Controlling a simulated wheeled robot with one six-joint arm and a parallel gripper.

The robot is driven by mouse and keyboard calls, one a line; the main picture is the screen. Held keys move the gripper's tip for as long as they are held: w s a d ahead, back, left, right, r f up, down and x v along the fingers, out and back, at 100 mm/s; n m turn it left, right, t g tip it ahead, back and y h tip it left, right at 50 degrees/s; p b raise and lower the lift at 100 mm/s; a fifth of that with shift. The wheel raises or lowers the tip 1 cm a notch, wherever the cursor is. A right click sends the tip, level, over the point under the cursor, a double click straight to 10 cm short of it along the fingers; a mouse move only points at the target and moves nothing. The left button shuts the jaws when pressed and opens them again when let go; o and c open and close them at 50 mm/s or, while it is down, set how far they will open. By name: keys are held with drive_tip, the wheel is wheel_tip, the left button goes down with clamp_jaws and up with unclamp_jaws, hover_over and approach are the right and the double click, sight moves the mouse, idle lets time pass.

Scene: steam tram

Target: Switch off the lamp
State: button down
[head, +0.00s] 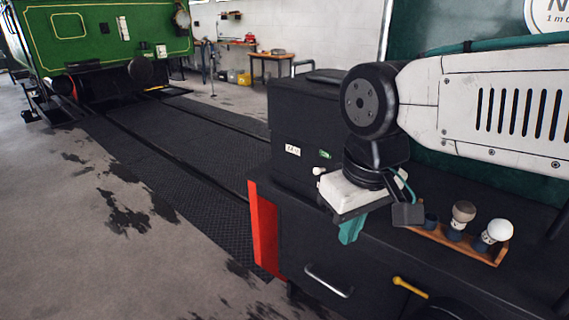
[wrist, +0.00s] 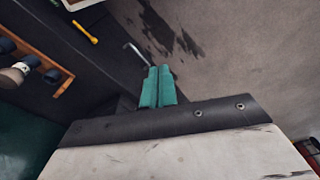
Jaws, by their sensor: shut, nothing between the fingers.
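No lamp can be made out for certain in either view. A black box (head: 305,115) stands on the dark cabinet behind my gripper. Its front carries a white label (head: 293,150) and a small green part (head: 325,154), which may be a switch; I cannot tell its position. A small white knob (head: 318,171) shows beside my wrist. My gripper (head: 350,230) points down in front of the cabinet, below and right of the green part and apart from it. In the wrist view its teal fingers (wrist: 157,86) are together and empty.
A wooden rack (head: 470,246) with several round-headed pieces stands on the cabinet right of my gripper. A green tram (head: 105,40) stands far left; the floor between is open.

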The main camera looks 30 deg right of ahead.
drive_tip(key=m+g+h, duration=0.1)
drive_tip(key=m+h, duration=0.2)
drive_tip(key=h, duration=0.7)
approach(320, 170)
drive_tip(key=s+r, duration=0.2)
drive_tip(key=s, duration=0.2)
drive_tip(key=w+a+m+t+h, duration=0.1)
drive_tip(key=w+a, duration=0.3)
drive_tip(key=w, duration=0.4)
drive_tip(key=shift+w+f+t+h, duration=0.25)
drive_tip(key=shift+w+t+h, duration=0.05)
drive_tip(key=shift+h, duration=0.5)
drive_tip(key=x, duration=1)
drive_tip(key=shift+s+d+f, duration=0.1)
drive_tip(key=shift+f, duration=0.1)
drive_tip(key=shift+s+f, duration=0.3)
drive_tip(key=shift+s, duration=0.25)
drive_tip(key=shift+s+f, duration=0.25)
drive_tip(key=shift+s, duration=0.3)
drive_tip(key=shift+s+d+f, duration=0.1)
drive_tip(key=shift+s+f, duration=0.25)
drive_tip(key=shift+s, duration=0.15)
